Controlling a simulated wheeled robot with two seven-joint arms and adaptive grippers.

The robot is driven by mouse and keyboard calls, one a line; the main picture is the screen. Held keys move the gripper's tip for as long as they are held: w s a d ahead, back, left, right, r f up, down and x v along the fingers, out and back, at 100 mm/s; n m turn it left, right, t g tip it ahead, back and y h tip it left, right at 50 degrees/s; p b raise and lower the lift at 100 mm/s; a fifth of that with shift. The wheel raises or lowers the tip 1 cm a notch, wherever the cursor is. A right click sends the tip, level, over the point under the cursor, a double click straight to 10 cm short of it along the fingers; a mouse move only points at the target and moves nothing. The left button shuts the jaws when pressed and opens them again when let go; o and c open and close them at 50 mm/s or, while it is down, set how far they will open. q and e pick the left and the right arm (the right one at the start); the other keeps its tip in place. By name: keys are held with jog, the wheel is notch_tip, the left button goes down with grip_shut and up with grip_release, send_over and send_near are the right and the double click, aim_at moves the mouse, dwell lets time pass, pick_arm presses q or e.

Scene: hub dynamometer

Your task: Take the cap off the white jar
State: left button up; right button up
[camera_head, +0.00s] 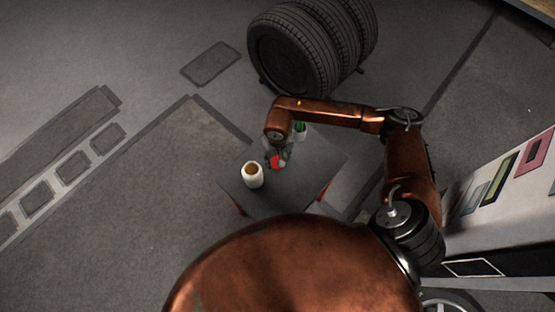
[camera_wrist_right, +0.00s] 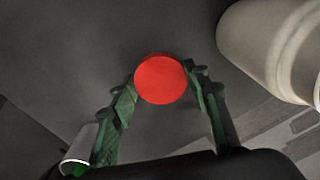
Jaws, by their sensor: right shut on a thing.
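The white jar (camera_head: 253,181) stands upright on the small dark table, with a brown-orange round top; I cannot tell if that is its open mouth or its contents. It also shows at the upper right of the right wrist view (camera_wrist_right: 270,45), apart from my fingers. My right gripper (camera_wrist_right: 161,88) is shut on a red round cap (camera_wrist_right: 160,79), with a green fingertip on each side. In the head view the red cap (camera_head: 277,162) is just right of and beyond the jar, clear of it. My left gripper is not in view.
The table (camera_head: 262,203) is small, with bare room at its front and right. A white container with green on it (camera_head: 300,129) stands at its far side, partly behind my arm. Stacked tyres (camera_head: 290,60) stand beyond, and a panelled cabinet (camera_head: 505,190) is at right.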

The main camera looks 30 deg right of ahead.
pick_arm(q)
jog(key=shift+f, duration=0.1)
pick_arm(e)
jog(key=shift+f, duration=0.15)
jog(key=o, duration=1.3)
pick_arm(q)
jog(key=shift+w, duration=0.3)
pick_arm(e)
jog(key=shift+r, duration=0.5)
pick_arm(q)
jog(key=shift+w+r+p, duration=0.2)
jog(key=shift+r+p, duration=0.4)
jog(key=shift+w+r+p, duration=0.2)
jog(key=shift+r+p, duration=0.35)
jog(key=shift+p, duration=0.05)
pick_arm(e)
notch_tip(320, 180, up, 11)
jog(key=shift+r, duration=0.15)
